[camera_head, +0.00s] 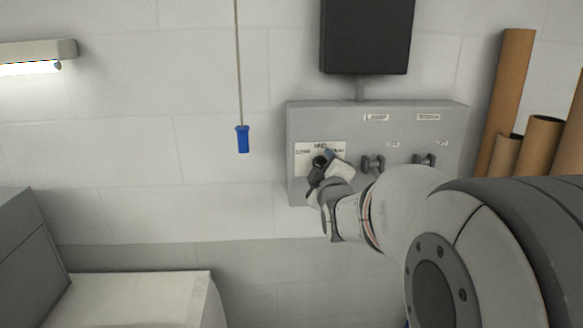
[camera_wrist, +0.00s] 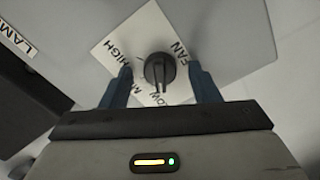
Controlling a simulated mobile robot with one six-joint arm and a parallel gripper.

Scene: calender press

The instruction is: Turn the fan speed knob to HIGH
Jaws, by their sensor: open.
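The fan speed knob (camera_wrist: 160,71) is a dark round knob with a raised grip bar, on a white label plate (camera_wrist: 112,27) reading FAN, HIGH and LOW; the third word is partly covered. The plate looks rotated in the wrist view. The knob's bar runs roughly up and down there, with its lower end towards LOW; its exact setting is hard to tell. My gripper (camera_wrist: 160,78) is open, with one blue finger on each side of the knob and a visible gap to both. In the head view my gripper (camera_head: 326,178) largely covers the knob, below the FAN label (camera_head: 320,147).
The grey control box (camera_head: 455,150) carries two more dark knobs (camera_head: 373,164) (camera_head: 424,160) to the right. A black panel (camera_head: 367,38) stands above it. A blue pull handle (camera_head: 242,139) hangs on a cord at left. Brown tubes (camera_head: 507,95) stand at right.

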